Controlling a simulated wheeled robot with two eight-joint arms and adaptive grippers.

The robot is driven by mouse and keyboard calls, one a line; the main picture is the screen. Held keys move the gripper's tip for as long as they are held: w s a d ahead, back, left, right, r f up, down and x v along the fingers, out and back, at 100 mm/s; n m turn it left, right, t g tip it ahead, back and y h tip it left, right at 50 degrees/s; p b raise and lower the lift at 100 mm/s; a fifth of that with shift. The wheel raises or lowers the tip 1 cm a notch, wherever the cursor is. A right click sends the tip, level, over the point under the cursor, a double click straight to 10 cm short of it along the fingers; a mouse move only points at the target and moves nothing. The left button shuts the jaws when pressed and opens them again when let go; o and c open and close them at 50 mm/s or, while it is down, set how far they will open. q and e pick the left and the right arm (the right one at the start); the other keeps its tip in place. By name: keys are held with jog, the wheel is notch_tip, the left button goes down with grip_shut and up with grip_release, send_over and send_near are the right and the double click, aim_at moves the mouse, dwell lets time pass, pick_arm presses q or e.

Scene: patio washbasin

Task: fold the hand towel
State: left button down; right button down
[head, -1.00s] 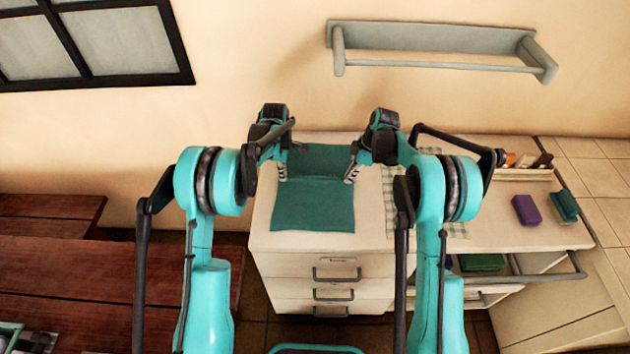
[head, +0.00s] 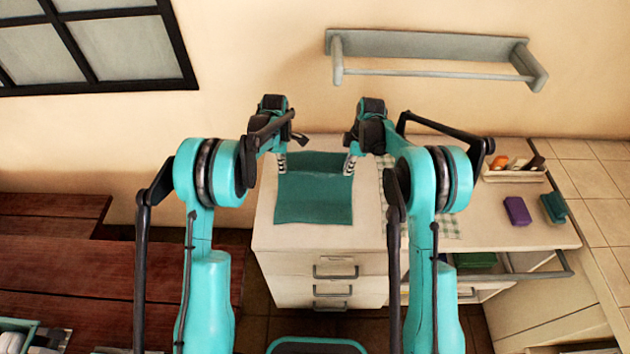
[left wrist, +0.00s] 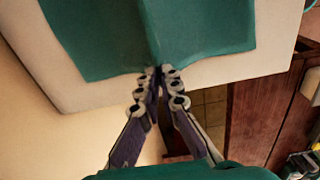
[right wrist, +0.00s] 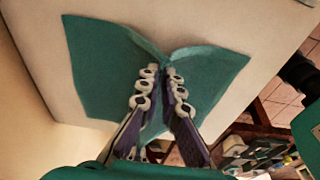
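The teal hand towel (head: 313,202) lies on the white cabinet top, with a raised crease running across it between my two grippers. My left gripper (head: 281,163) is at the left end of this crease. In the left wrist view its fingertips (left wrist: 156,72) are together on the edge of the towel (left wrist: 200,25). My right gripper (head: 350,165) is at the right end. In the right wrist view its fingertips (right wrist: 158,70) pinch the towel (right wrist: 100,65) where the fabric peaks.
A grey wall rail (head: 430,62) hangs above the cabinet (head: 375,235). To the right are a checked cloth (head: 445,222), a purple block (head: 517,210), a teal-green block (head: 553,208) and a tray of small items (head: 515,175). A drawer beneath stands open with a green item (head: 476,260).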

notch_tip(320, 180, up, 17)
jog(key=h+p, duration=0.1)
jog(key=p, duration=1.4)
jog(key=shift+a+h+p, duration=0.25)
jog(key=shift+h+p, duration=0.1)
jog(key=shift+h, duration=0.05)
jog(key=shift+w+f, duration=0.1)
